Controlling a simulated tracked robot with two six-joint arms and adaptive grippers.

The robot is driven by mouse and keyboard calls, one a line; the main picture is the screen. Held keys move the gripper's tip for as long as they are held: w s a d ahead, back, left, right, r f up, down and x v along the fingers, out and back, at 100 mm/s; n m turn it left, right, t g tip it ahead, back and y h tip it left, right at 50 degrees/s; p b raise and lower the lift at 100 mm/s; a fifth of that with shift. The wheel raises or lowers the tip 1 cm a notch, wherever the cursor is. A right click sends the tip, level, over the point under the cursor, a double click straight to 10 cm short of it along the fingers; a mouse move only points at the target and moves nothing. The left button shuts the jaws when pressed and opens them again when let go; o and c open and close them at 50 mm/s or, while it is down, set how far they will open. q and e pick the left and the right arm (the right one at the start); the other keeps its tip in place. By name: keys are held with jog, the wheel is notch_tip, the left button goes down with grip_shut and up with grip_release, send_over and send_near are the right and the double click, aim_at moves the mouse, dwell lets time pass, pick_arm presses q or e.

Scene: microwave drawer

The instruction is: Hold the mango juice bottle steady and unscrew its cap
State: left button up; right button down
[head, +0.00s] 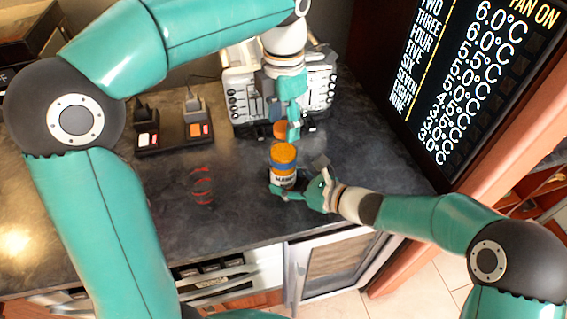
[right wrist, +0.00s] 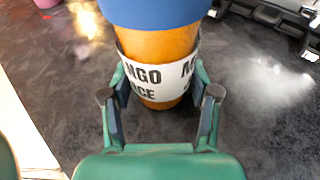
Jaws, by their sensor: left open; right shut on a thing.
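The mango juice bottle (head: 283,180) stands upright on the dark counter. It has an orange top (head: 284,153), a blue band and a white label. In the right wrist view the bottle (right wrist: 160,45) fills the space between the fingers. My right gripper (right wrist: 160,94) is shut on its lower body, around the label. My left gripper (head: 285,128) is open, pointing down just beyond the bottle's top in the head view. A small orange thing (head: 280,130) shows at its fingers; I cannot tell whether it is the cap. The wrist view cuts off the bottle's top.
A grey appliance with knobs (head: 240,95) stands behind the left gripper. A black tray with small items (head: 174,138) is to the left. Red rings (head: 202,186) show left of the bottle. A black display (head: 455,80) stands at the right. The counter's front edge is near.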

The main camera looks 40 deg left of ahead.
pick_arm(q)
jog(key=shift+r, duration=2.3)
jog(key=m, duration=0.4)
jog(key=shift+s+a+r, duration=0.1)
jog(key=shift+s+r, duration=0.1)
jog(key=shift+r, duration=0.05)
jog(key=m, duration=0.3)
jog(key=shift+r, duration=0.35)
jog(key=shift+w+r+m, duration=0.15)
jog(key=shift+r+m, duration=0.25)
jog(key=shift+m, duration=0.7)
jog(key=shift+f, duration=3.7)
